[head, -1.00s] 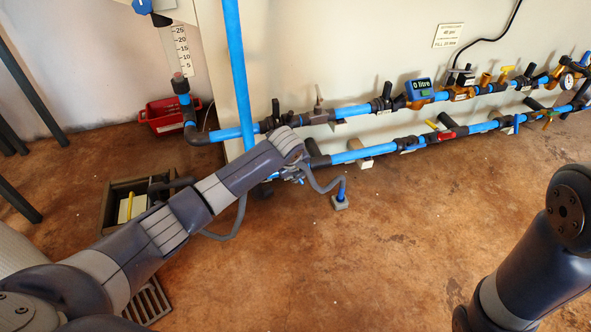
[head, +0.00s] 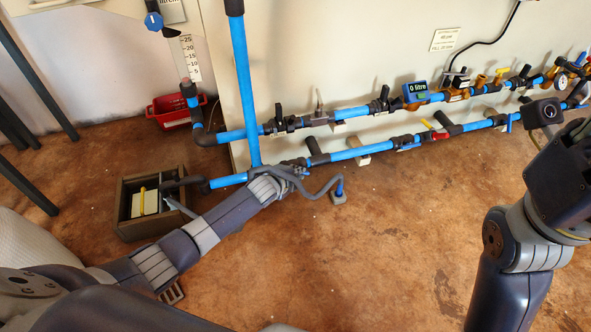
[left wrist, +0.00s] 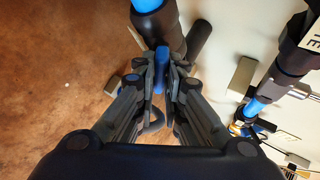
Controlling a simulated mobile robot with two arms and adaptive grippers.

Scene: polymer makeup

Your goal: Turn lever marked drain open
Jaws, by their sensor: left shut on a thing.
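My left gripper (left wrist: 161,75) is shut on a narrow blue piece (left wrist: 159,72), which looks like a lever handle, beside a dark pipe fitting. In the head view, my left gripper (head: 292,173) is at the lower pipe, left of its middle, and the blue piece is hidden there. I cannot read a "drain" marking in either view. The fingers of my right gripper do not show; only my right arm is at the right edge of the head view.
The upper pipe (head: 355,111) and lower pipe (head: 343,156) run along the wall with several valves. A blue "0 litre" meter (head: 416,91) sits on the upper one. An open box (head: 124,222) and red tray (head: 170,122) are at left.

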